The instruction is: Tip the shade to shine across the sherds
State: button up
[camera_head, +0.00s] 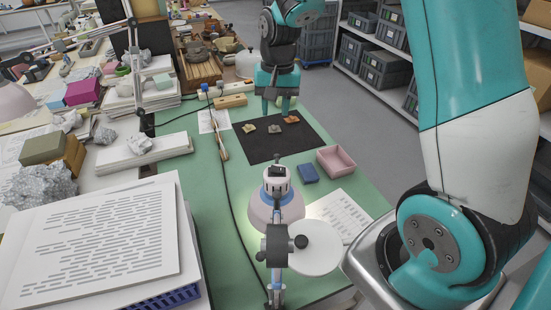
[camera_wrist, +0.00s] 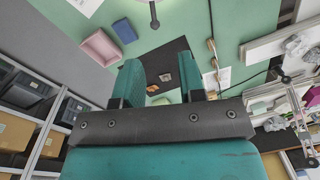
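The lamp's pale pinkish shade (camera_head: 262,214) has a blue band and a grey-white cap (camera_head: 276,181). It hangs over the green bench near the front, with a bright patch on the paper at its right. Several small tan and orange-brown sherds (camera_head: 274,129) lie apart on a black mat (camera_head: 262,148) beyond the lamp. My gripper (camera_head: 278,108) points down above the far part of the mat, well away from the shade. In the wrist view my gripper (camera_wrist: 160,88) has its two fingers apart, with mat and an orange-brown sherd (camera_wrist: 152,88) showing between them.
A pink tray (camera_head: 336,160), a blue box (camera_head: 308,173) and a printed sheet (camera_head: 342,214) lie right of the lamp. A black cable (camera_head: 230,190) runs along its left. A white disc (camera_head: 315,248) and dark joint stand in front. Books and stones crowd the left.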

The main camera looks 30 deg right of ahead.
jog(key=w+d+f+m, duration=0.1)
jog(key=d+f, duration=0.1)
jog(key=p, duration=0.4)
send_near(275, 158)
jog(key=f, duration=0.2)
jog(key=s+f, duration=0.1)
jog(key=f, duration=0.2)
jog(key=a+f, duration=0.1)
jog(key=f, duration=0.2)
jog(key=shift+s+f, duration=0.2)
jog(key=shift+s, duration=0.1)
jog(key=shift+c, duration=0.3)
grip_shut()
jog(key=shift+a, duration=0.3)
jog(key=shift+r, duration=0.15)
